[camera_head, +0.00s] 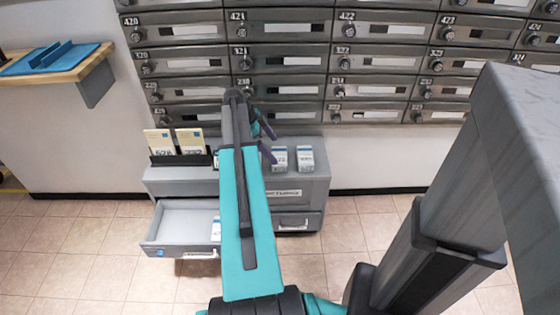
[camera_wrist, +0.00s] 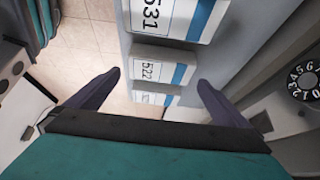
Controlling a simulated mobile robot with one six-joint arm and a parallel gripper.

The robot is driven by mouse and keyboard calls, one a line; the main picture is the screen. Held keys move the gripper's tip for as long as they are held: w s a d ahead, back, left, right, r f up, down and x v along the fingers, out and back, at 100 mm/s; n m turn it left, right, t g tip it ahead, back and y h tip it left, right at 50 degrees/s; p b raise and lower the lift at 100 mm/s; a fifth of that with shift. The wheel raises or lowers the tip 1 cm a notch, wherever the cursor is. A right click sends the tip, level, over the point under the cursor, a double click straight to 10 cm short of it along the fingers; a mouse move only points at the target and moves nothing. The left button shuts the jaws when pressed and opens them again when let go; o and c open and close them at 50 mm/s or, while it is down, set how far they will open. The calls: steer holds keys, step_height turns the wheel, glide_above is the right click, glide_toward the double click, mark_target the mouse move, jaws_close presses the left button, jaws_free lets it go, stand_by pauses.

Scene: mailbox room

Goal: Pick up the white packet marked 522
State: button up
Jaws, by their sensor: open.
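The white packet marked 522 (camera_wrist: 152,68) stands between two other white packets in the wrist view, with a blue stripe along its side. In the head view it is the packet (camera_head: 281,160) just right of my gripper, on the grey cabinet top. My gripper (camera_wrist: 160,88) is open. Its two dark fingers show left and right of the packet row in the wrist view, apart from the packets and with nothing between them held. In the head view my gripper (camera_head: 271,144) is above the cabinet's middle, and my arm hides part of the row.
Another packet marked 531 (camera_wrist: 178,16) stands beside it. A third (camera_wrist: 150,97) is partly seen. The cabinet (camera_head: 315,185) has an open drawer (camera_head: 172,237) at left. Yellow cards (camera_head: 190,141) stand in a black holder. Mailboxes (camera_head: 285,55) line the wall behind.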

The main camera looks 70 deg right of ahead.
mark_target(279, 155)
steer(key=shift+s+d+f, duration=0.15)
steer(key=shift+s+f, duration=0.1)
steer(key=shift+f, duration=0.2)
steer(key=shift+b+x, duration=0.65)
steer(key=shift+x, duration=1.95)
steer(key=c, duration=0.8)
steer(key=shift+r, duration=0.15)
step_height(279, 155, up, 10)
steer(key=shift+f+p, duration=0.1)
steer(key=shift+p, duration=0.85)
